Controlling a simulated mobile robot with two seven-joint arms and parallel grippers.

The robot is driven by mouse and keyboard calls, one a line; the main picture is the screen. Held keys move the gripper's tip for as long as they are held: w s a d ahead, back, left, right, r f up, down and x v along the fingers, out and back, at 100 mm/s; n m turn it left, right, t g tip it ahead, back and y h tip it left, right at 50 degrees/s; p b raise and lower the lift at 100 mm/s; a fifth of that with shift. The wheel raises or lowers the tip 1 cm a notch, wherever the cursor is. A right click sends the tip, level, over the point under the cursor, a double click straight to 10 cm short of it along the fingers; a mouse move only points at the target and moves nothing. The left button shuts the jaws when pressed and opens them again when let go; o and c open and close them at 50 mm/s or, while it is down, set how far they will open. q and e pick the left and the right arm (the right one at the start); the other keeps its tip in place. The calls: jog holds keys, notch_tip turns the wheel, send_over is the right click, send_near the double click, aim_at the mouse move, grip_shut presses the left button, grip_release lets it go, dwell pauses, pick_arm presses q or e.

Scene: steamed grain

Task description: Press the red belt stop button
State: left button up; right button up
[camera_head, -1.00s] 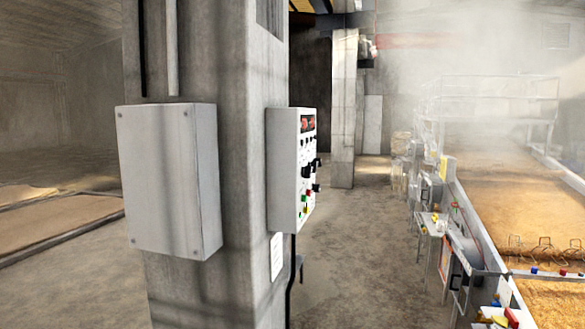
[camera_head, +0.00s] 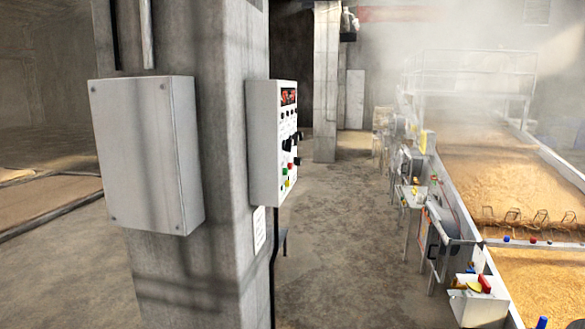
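A white control panel (camera_head: 263,145) is mounted on the concrete pillar, seen at a steep angle. Its face has red displays (camera_head: 288,96) at the top and black knobs or switches in the middle. Near its bottom are a small red button (camera_head: 291,166), a green button (camera_head: 284,171) and a yellow one. A red part (camera_head: 485,284) also shows on a white box (camera_head: 474,305) beside the grain bed at lower right. No label is readable, so I cannot tell which is the belt stop. Neither gripper is in view.
A closed grey box (camera_head: 150,150) hangs on the pillar's (camera_head: 222,110) near face. The concrete floor (camera_head: 350,235) between the pillar and the long grain bed (camera_head: 510,190) is open. Machines and small stands line the bed's left edge. Steam hangs at the back right.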

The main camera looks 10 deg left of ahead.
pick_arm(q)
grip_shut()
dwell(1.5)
